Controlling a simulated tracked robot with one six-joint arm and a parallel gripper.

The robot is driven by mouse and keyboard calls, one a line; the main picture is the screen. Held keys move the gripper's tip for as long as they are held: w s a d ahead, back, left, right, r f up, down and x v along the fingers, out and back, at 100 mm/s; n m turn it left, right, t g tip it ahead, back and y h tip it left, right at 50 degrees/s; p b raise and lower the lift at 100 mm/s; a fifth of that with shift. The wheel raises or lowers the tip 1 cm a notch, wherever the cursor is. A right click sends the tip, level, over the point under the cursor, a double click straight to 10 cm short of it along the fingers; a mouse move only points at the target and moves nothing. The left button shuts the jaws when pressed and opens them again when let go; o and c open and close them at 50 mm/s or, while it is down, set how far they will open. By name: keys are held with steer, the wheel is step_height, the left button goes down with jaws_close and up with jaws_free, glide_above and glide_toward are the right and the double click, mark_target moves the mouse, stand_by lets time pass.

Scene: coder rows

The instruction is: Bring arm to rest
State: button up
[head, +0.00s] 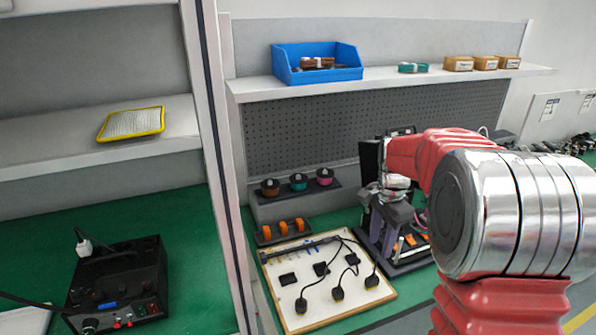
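My red and silver arm reaches in from the right edge of the head view and bends down over the bench. My gripper (393,232) points downward in front of a dark tool stand (370,220) at the right end of the green bench. Its fingers are small, dark and partly mixed with the stand behind, so I cannot tell whether they are open or shut. I see nothing clearly held. My large silver joint hides the bench and floor on the right.
A wood-edged white board (290,318) with black plugs and cables lies left of my gripper. Three spools (298,182) stand behind it. A shelf above bears a blue bin (316,76) and small boxes (459,64). A white post (212,140) and a black power unit (118,285) are left.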

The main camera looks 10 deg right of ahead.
steer(key=s+a+r+n+t, duration=0.2)
steer(key=s+a+r+n, duration=0.1)
steer(key=s, duration=0.5)
steer(key=s+a+r+n+t, duration=0.1)
steer(key=s+a+r+n, duration=0.2)
steer(key=s+a+n, duration=0.2)
steer(key=s+a+r+n+t, duration=0.2)
steer(key=s+n, duration=0.5)
steer(key=s, duration=0.5)
steer(key=shift+s+a+r+t, duration=0.3)
steer(key=shift+s+a+r, duration=0.1)
steer(key=shift+a+r, duration=0.5)
